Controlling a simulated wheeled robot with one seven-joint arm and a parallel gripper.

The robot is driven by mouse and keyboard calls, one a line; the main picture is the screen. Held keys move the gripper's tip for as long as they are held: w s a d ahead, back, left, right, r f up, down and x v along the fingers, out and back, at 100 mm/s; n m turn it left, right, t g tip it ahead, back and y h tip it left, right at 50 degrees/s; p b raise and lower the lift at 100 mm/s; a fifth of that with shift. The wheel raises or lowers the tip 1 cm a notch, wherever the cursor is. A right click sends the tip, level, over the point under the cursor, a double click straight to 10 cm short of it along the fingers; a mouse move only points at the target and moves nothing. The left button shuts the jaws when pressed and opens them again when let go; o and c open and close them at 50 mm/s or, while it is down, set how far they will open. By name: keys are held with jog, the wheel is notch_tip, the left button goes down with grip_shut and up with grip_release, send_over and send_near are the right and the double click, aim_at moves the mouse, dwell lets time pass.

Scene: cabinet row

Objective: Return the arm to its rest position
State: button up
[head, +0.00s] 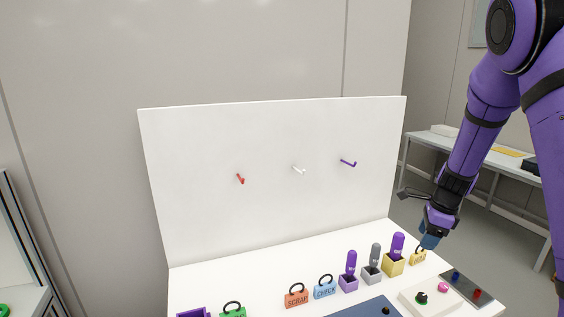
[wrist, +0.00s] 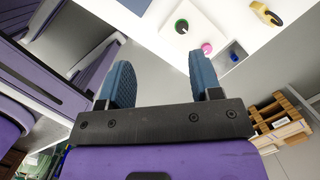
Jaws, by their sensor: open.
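My purple arm (head: 480,120) comes in from the upper right in the head view. My gripper (head: 429,241) hangs over the right edge of the white table, close to the yellow tag at the back right. In the wrist view my gripper (wrist: 160,82) shows two blue fingers spread apart, with nothing between them. Whether it touches the yellow tag (head: 418,258) cannot be told from the head view; in the wrist view the yellow tag (wrist: 266,14) lies beyond the fingers, apart from them.
A white panel (head: 270,215) with red, white and purple hooks stands behind the table. Several small holders (head: 392,264) and tags (head: 297,295) line the table. A button box (head: 428,300) and a grey plate (head: 478,291) are at the right. A side bench (head: 440,145) stands behind.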

jog(key=s+a+r+n+t, duration=0.1)
jog(key=s+a+r+n, duration=0.2)
jog(key=s+r+n, duration=0.45)
jog(key=s+a+r+n+t, duration=0.1)
jog(key=s+a+r+n, duration=0.3)
jog(key=r, duration=0.6)
jog(key=s+a+r+n+t+h, duration=0.1)
jog(key=s+r+n, duration=0.2)
jog(key=s, duration=0.7)
jog(key=s+a+r+n+t, duration=0.1)
jog(key=s+r+n, duration=0.2)
jog(key=s+n, duration=0.5)
jog(key=shift+s+r+h, duration=0.4)
jog(key=shift+s, duration=0.6)
jog(key=shift+w, duration=0.1)
